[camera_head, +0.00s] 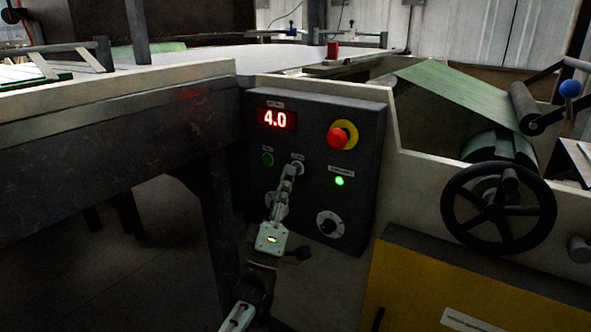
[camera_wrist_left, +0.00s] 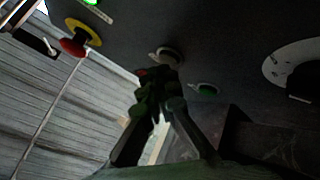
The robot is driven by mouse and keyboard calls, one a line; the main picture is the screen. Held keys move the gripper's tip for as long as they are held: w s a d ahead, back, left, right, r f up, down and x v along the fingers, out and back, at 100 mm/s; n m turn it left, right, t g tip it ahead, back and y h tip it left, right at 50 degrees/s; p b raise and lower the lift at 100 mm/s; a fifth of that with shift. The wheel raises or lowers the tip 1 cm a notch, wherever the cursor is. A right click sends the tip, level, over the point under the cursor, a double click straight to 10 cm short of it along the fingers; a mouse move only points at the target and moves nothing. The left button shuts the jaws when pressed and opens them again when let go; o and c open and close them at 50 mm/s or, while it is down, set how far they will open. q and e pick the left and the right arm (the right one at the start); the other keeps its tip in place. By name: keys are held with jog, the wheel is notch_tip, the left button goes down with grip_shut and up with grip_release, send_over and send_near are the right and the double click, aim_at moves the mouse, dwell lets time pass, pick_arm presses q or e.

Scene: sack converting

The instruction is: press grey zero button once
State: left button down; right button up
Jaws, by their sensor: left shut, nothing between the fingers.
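A dark control panel (camera_head: 355,115) stands in the middle of the head view. The grey zero button (camera_head: 298,163) is in its middle row, right of a green button (camera_head: 267,158), and mostly covered by my fingers. My left gripper (camera_head: 293,170) comes up from below, shut and empty, its tips at the button. In the left wrist view, the fingertips (camera_wrist_left: 154,78) are just in front of a round grey button (camera_wrist_left: 169,56); I cannot tell whether they touch it. The green button (camera_wrist_left: 206,89) is beside them. My right gripper is not in view.
The panel carries a lit red display (camera_head: 275,119) reading 4.0, a red emergency stop (camera_head: 339,137) on yellow, a lit green lamp (camera_head: 339,181) and a dial (camera_head: 329,224). A black handwheel (camera_head: 499,208) stands to the right, and a bench edge (camera_head: 120,107) to the left.

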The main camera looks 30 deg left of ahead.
pick_arm(q)
jog(key=shift+w, duration=0.45)
dwell(0.4)
dwell(0.3)
jog(key=shift+s, duration=0.9)
jog(key=shift+p, duration=0.3)
jog(key=s, duration=0.1)
jog(key=s+p, duration=0.1)
jog(key=s, duration=0.3)
jog(key=shift+a+p, duration=0.25)
jog(key=shift+p, duration=0.1)
jog(key=shift+f, duration=0.1)
